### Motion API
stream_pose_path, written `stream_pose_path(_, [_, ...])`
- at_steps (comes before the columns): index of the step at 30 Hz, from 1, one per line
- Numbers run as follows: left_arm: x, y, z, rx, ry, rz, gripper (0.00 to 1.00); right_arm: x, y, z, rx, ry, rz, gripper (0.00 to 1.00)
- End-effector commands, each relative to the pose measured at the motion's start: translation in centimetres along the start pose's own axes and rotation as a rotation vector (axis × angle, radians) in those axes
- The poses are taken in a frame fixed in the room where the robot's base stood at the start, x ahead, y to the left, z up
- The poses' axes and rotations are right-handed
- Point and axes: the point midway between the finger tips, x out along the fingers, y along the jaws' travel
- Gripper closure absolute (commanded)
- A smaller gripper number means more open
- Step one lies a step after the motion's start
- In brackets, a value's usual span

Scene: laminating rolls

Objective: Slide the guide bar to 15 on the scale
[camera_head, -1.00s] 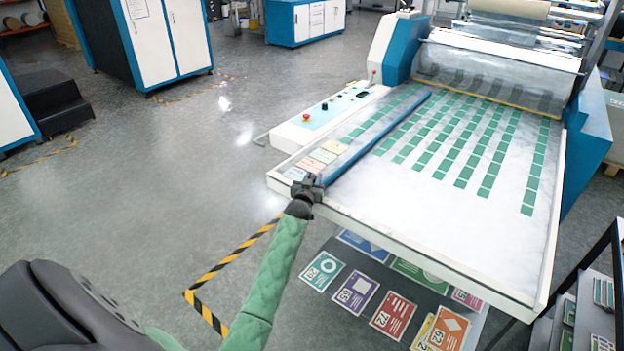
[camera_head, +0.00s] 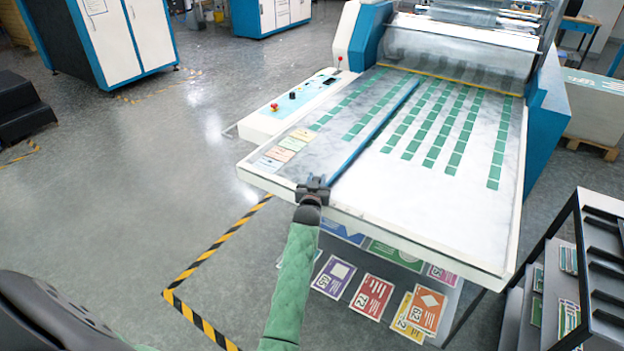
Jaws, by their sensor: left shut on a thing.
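The blue guide bar (camera_head: 375,130) lies lengthwise on the white feed table (camera_head: 420,205) of the laminating machine. My left gripper (camera_head: 314,184) is shut on the near end of the guide bar, at the table's front edge. Green rectangles run in rows on both sides of the bar. Scale numbers cannot be read in this view. Small coloured labels (camera_head: 281,155) lie on the table left of the bar. My right gripper is not in view.
A control panel (camera_head: 298,102) with a red button stands along the table's left side. Coloured cards (camera_head: 371,296) lie on a shelf below the front edge. A dark rack (camera_head: 600,262) stands at right.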

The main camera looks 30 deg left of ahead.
Motion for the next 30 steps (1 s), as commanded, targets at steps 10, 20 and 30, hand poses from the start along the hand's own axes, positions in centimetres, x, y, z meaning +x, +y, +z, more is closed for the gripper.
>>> stream_pose_path(10, [0.0,0.0,0.0,-0.001,0.001,0.001,0.58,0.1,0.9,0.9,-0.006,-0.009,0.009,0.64])
stream_pose_path(20, [-0.1,0.0,0.1,-0.001,0.000,0.000,0.53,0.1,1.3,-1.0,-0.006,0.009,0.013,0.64])
stream_pose_path(30, [-3.9,0.0,0.4,0.000,0.000,0.001,0.53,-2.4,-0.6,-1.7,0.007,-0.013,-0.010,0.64])
